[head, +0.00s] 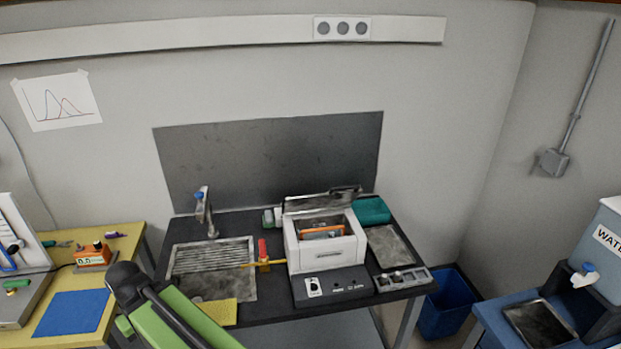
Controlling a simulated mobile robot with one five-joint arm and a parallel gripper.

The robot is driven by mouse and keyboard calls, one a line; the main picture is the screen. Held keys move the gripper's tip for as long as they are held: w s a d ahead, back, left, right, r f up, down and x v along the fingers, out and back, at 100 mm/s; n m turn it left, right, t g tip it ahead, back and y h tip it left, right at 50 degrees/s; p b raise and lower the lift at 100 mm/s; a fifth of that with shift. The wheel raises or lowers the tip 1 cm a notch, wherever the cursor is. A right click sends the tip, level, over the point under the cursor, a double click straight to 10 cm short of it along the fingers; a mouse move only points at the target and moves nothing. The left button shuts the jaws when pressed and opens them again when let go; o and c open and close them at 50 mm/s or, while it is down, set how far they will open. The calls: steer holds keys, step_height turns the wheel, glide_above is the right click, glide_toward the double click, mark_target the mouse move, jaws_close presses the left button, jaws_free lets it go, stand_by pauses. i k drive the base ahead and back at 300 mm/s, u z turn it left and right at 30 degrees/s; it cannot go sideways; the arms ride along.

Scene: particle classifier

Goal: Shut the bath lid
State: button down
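The bath is a white box (345,250) on the dark bench, right of the sink. Its top is open, and an orange item (322,233) shows inside. The bath lid (312,204) is raised along the back edge of the box, with a dark piece at its upper right. It stands open and apart from the front rim. A green and black part of my arm rises at the lower left of the picture, in front of the bench. My gripper does not show, so its hold is hidden.
A sink with a tap (205,212) lies left of the bath, with a red and yellow piece (263,256) between them. A teal item (371,211) and a grey tray (390,246) are on the right. A control panel (335,287) sits in front.

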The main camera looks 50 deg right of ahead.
mark_target(331, 199)
steer(key=u, duration=0.3)
steer(key=i, duration=0.95)
steer(key=z, duration=0.15)
